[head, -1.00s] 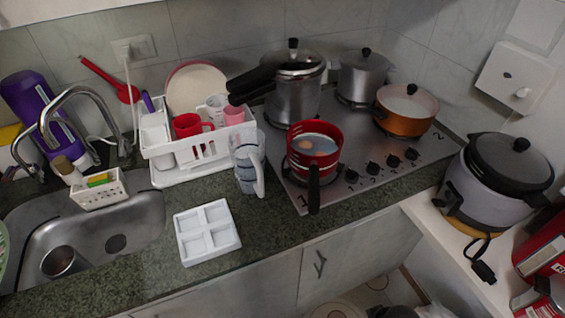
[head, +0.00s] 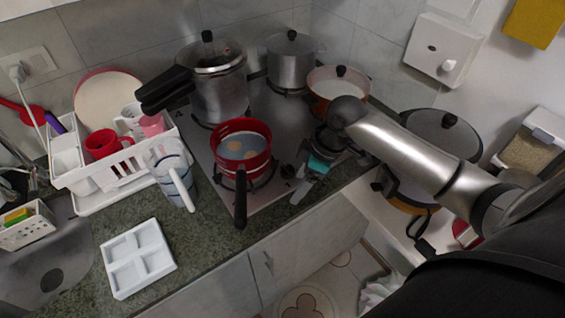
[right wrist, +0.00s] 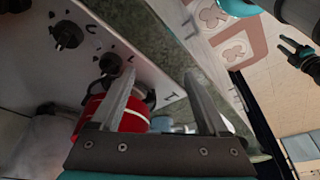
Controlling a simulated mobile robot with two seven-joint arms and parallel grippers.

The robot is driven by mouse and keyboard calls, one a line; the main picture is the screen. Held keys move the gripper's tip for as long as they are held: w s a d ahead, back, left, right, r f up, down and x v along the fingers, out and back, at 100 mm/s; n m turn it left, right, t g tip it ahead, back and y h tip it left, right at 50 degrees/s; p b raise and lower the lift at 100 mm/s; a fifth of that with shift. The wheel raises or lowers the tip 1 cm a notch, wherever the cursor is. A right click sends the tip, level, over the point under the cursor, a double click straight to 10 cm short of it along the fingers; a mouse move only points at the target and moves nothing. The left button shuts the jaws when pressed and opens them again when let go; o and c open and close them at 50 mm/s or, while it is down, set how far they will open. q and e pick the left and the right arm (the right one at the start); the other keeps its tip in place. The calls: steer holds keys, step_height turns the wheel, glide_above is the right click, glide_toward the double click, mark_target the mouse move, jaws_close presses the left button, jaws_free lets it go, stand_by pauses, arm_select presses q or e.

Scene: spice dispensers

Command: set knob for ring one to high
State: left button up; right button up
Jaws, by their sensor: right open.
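A row of black knobs runs along the steel stove's front edge. In the head view the knob nearest the red pan (head: 288,171) shows beside my right gripper (head: 303,188); the arm and gripper hide the others. In the right wrist view that knob (right wrist: 110,64) is just beyond the left finger's tip, and a second knob (right wrist: 67,35) is farther up left. My right gripper (right wrist: 160,74) is open, with nothing between its fingers. The knob's setting is too small to read. What looks like my left gripper (right wrist: 300,50) is at the wrist view's right edge, its jaws unclear.
The red pan (head: 242,146) stands on the front-left ring, its handle (head: 240,200) over the front edge. A pressure cooker (head: 217,90), steel pot (head: 290,58) and orange pot (head: 325,90) stand behind. A measuring jug (head: 172,170) and white tray (head: 136,259) are left.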

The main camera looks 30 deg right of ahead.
glide_toward(290, 168)
steer(key=shift+t+y, duration=0.3)
steer(key=x, duration=0.3)
steer(key=b+x, duration=0.1)
steer(key=x, duration=0.5)
steer(key=shift+s+d+f, duration=0.2)
steer(key=shift+d+f, duration=0.05)
steer(key=shift+f, duration=0.05)
jaws_close()
